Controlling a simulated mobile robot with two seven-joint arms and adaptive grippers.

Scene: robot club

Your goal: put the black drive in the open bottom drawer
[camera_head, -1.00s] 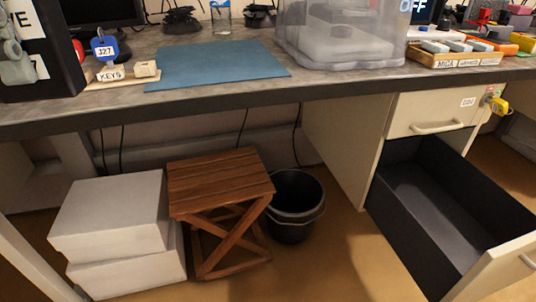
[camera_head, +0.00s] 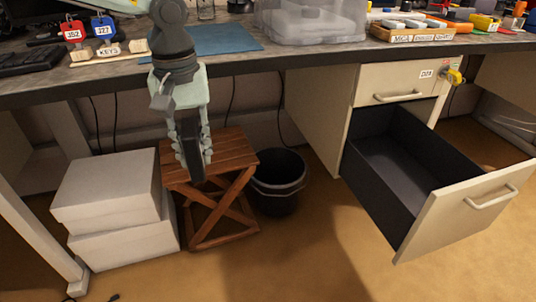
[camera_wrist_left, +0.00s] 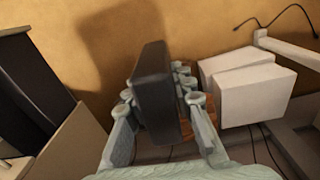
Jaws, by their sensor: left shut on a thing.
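My left gripper (camera_head: 192,150) hangs in front of the desk edge, over the wooden stool, fingers pointing down. It is shut on the black drive (camera_head: 196,152), a dark slab held upright between the fingers. In the left wrist view the drive (camera_wrist_left: 155,88) stands between both fingers of the gripper (camera_wrist_left: 170,110). The open bottom drawer (camera_head: 405,170) is to the right in the head view, pulled out, and its dark inside looks empty. Part of the drawer (camera_wrist_left: 35,100) also shows at the left of the wrist view. My right gripper is not in view.
A slatted wooden stool (camera_head: 222,153), a black bucket (camera_head: 278,182) and two stacked white boxes (camera_head: 110,190) stand under the desk. The closed upper drawer (camera_head: 395,90) is above the open one. Floor in front of the bucket is clear.

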